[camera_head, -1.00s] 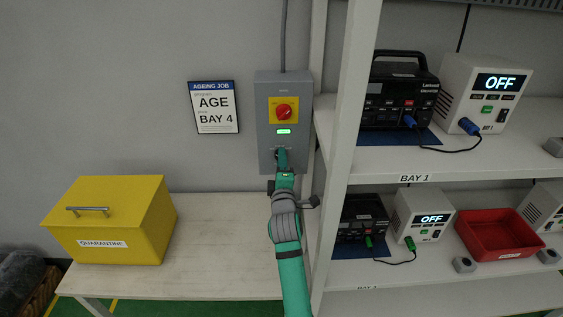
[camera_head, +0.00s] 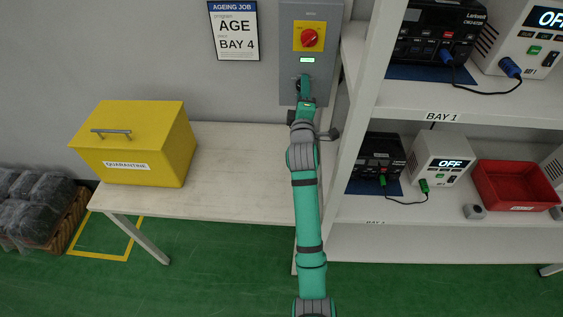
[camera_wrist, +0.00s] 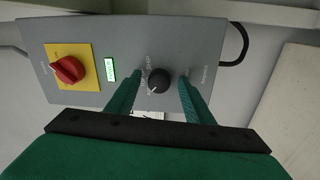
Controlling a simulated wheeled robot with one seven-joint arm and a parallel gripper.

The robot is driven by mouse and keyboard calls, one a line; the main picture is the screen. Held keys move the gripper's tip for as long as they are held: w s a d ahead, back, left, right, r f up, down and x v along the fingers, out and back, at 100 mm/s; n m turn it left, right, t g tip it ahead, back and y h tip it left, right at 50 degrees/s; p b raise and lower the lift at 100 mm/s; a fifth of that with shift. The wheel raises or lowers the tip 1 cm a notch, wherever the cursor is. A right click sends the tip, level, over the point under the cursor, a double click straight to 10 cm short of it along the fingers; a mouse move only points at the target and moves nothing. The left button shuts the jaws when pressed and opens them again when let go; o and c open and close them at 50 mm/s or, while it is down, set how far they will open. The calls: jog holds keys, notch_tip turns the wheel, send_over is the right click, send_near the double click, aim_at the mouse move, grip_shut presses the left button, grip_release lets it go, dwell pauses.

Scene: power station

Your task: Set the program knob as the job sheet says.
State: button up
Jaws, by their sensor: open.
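The job sheet (camera_head: 233,30) on the wall reads AGEING JOB, program AGE and BAY 4. The grey control box (camera_head: 311,15) is to its right, with a red switch (camera_head: 310,38) on a yellow plate and a small lit green display (camera_head: 307,60). In the wrist view the black program knob (camera_wrist: 158,81) has a pale pointer mark and printed labels too small to read. My gripper (camera_wrist: 157,84) is open, with one green finger on each side of the knob and gaps visible. In the head view my gripper (camera_head: 305,82) hides the knob.
A white shelf rack (camera_head: 372,90) stands close to the right of the box, holding black devices, white supplies reading OFF and a red bin (camera_head: 515,182). A yellow quarantine box (camera_head: 135,145) sits on the table (camera_head: 225,175) below. The table's middle is bare.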

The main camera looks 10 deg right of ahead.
jog(key=s+a+m+g+h, duration=0.15)
jog(key=s+m, duration=0.35)
jog(key=m, duration=0.5)
jog(key=s+a+m, duration=0.3)
jog(key=s+m, duration=0.2)
jog(key=m, duration=0.6)
jog(key=s+a+f+n+y, duration=0.1)
jog(key=s+a+f, duration=0.3)
jog(key=s+f, duration=0.3)
jog(key=s+a+f+n+y, duration=0.2)
jog(key=s+a+f, duration=0.3)
jog(key=s+f, duration=0.2)
notch_tip(320, 180, down, 2)
jog(key=shift+a+f, duration=0.2)
jog(key=shift+a, duration=0.1)
